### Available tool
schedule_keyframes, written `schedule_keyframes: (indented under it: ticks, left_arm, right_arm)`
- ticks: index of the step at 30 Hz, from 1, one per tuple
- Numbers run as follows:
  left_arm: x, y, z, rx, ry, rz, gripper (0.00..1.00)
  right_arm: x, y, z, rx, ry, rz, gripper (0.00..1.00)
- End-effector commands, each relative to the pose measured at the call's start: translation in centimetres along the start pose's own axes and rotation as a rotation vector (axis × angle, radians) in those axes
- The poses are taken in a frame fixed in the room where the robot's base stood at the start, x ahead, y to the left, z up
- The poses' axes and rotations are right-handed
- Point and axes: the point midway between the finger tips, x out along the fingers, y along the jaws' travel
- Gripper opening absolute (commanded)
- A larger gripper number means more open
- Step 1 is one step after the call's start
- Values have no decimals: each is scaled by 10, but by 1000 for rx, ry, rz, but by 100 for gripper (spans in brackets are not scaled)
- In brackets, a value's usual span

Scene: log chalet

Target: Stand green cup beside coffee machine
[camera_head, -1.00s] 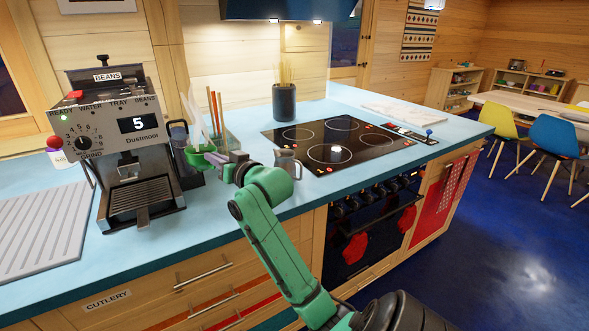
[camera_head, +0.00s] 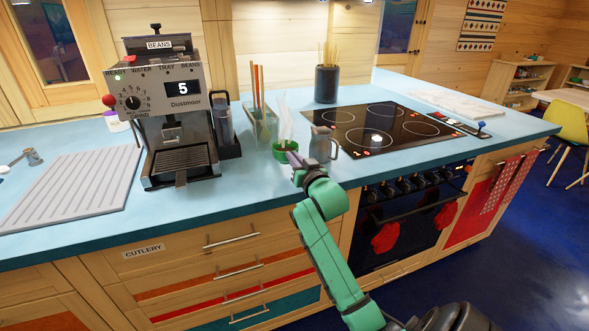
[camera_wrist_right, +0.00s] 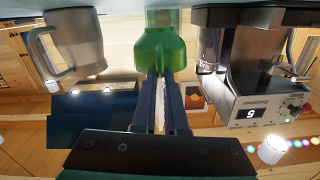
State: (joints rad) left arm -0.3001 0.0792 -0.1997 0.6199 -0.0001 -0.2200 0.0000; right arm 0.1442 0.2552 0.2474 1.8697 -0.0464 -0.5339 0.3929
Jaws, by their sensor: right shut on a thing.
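The green cup (camera_head: 280,152) is between the jaws of my right gripper (camera_head: 291,160), right of the coffee machine (camera_head: 180,120), with a stretch of counter between them. In the right wrist view, which is upside down, the cup (camera_wrist_right: 165,48) sits at the fingertips (camera_wrist_right: 162,78), its bottom close to the counter; I cannot tell whether it touches. A pale wisp like steam rises above it. The coffee machine (camera_wrist_right: 250,75) also shows there. My left gripper is out of view.
A steel jug (camera_head: 323,145) stands close right of the cup. A clear holder (camera_head: 263,122) with sticks is behind it. The black hob (camera_head: 375,130) is further right. A ribbed grey mat (camera_head: 75,190) lies left of the machine.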

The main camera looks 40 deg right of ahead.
Motion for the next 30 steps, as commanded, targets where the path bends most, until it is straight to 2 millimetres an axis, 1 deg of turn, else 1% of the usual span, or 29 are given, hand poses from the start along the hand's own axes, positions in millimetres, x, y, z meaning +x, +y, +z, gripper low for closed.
schedule_keyframes:
  ticks: [1, 3, 5, 14, 15, 17, 27, 30]
  left_arm:
    - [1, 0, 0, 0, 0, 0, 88]
    - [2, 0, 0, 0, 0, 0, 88]
    - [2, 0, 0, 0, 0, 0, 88]
    - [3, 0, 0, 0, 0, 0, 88]
    - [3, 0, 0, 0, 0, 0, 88]
    - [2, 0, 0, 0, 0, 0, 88]
    - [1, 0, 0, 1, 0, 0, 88]
    - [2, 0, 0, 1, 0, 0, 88]
  right_arm:
    - [0, 2, 12, 1, -4, 1, 0]
    - [1, 4, 26, 1, -4, 1, 0]
    - [0, 5, 32, 0, -2, 1, 0]
    - [1, 5, 35, 0, 1, 0, 0]
    - [1, 5, 36, 0, -2, 0, 18]
    - [1, 5, 36, 0, -2, 0, 40]
    - [1, 5, 33, 0, -1, 0, 40]
    - [-7, 5, 35, 0, -3, 0, 40]
